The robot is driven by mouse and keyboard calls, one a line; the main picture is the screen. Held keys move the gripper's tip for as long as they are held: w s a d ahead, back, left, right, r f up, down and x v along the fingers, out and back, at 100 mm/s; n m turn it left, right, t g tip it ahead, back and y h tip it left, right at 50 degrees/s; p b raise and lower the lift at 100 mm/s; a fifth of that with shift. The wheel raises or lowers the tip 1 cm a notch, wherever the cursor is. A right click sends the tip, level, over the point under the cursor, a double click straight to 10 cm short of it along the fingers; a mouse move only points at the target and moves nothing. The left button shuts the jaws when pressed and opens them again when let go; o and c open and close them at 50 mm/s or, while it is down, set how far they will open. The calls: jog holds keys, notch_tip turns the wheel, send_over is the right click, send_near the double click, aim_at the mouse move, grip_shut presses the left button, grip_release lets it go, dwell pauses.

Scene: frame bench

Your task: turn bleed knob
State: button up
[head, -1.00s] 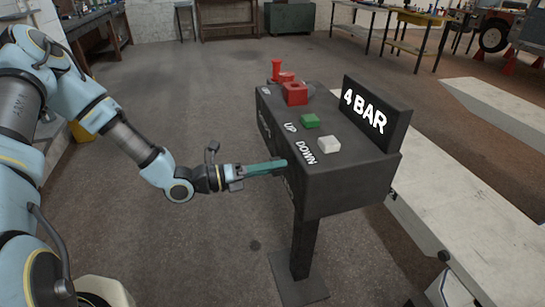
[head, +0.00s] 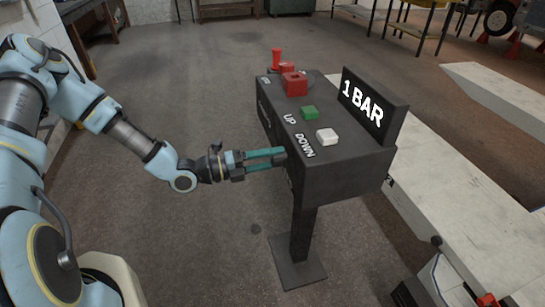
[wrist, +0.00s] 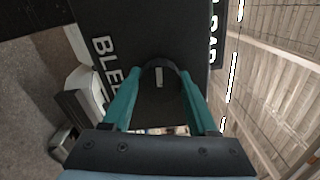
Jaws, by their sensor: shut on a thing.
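The bleed knob (wrist: 159,77) is a dark round knob with a white pointer mark, on the black face of the control console (head: 340,182). The letters "BLE" show beside it in the wrist view. My gripper (head: 281,157) reaches the console's left side face. Its two teal fingers lie on either side of the knob in the wrist view and are shut on it. In the head view the knob is hidden behind the fingertips. The console's display (head: 363,102) reads "1 BAR".
The console top carries a white button (head: 327,136), a green button (head: 309,112), a red block (head: 294,84) and a red upright handle (head: 277,57). A long pale ramp (head: 465,215) lies right of the console. Floor around the post is clear.

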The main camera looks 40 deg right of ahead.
jog(key=o, duration=1.4)
jog(key=shift+c, duration=0.2)
jog(key=b+v, duration=0.3)
jog(key=v, duration=0.7)
jog(key=shift+w+a, duration=0.15)
jog(key=shift+a, duration=0.25)
